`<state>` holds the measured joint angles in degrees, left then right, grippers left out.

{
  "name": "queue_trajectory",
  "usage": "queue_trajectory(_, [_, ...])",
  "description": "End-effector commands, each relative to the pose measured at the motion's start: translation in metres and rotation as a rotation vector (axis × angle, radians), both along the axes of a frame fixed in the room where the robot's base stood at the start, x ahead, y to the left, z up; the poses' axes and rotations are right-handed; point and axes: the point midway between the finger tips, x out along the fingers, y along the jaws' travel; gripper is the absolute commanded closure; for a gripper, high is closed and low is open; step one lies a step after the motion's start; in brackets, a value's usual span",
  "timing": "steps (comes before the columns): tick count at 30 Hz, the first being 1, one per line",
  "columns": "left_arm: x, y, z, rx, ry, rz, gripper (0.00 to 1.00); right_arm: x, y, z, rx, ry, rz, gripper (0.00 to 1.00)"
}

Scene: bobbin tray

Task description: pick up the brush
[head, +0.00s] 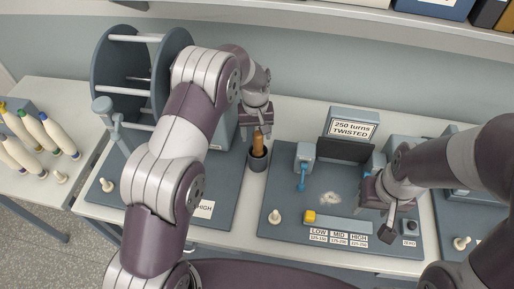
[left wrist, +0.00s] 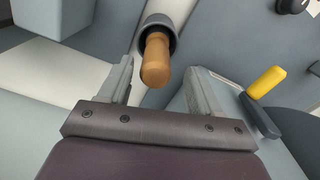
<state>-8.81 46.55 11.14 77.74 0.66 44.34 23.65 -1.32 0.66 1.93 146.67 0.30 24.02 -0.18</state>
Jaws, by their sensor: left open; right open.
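The brush (head: 259,138) stands handle up in a dark round cup (head: 257,162) near the middle of the bench. Only its brown wooden handle shows; its lower end is hidden in the cup. My left gripper (head: 257,119) is open just above and behind the handle. In the left wrist view the handle (left wrist: 155,62) lies between the two spread fingers, with a gap on both sides. My right gripper (head: 375,215) is open and empty over the right part of the grey board (head: 285,240).
A sign reading "250 turns TWISTED" (head: 353,128) stands behind. A large reel frame (head: 140,65) stands left. Several bobbins (head: 35,130) lie far left.

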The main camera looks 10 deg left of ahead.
Motion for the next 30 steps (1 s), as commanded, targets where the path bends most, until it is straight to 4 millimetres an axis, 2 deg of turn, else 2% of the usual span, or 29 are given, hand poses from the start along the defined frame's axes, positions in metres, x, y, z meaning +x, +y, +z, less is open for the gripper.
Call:
queue_trajectory(1, [-0.001,-0.002,-0.002,0.001,0.007,-0.001,0.36,0.0,0.0,0.015,0.0,-0.001,0.0,0.43])
queue_trajectory(3, [-0.001,-0.005,-0.015,0.001,0.007,-0.002,0.36,0.0,0.0,0.027,0.0,-0.001,0.0,0.43])
queue_trajectory(7, [0.0,-0.005,-0.037,0.0,0.003,-0.001,0.36,0.0,0.0,0.029,0.0,-0.001,0.0,0.43])
queue_trajectory(14, [0.001,-0.005,-0.043,0.0,0.0,-0.002,0.36,0.0,0.0,0.027,0.0,-0.001,0.0,0.43])
queue_trajectory(20, [0.001,-0.005,-0.043,0.0,0.0,-0.002,0.97,0.0,0.0,0.027,0.0,-0.001,0.0,0.43])
queue_trajectory(27, [0.001,-0.005,-0.042,0.0,0.0,-0.002,0.97,0.0,0.0,0.027,0.0,-0.001,0.0,0.43])
queue_trajectory(30, [0.002,-0.005,-0.035,0.0,-0.002,-0.002,0.97,0.0,0.0,0.02,0.0,-0.001,0.0,0.43])
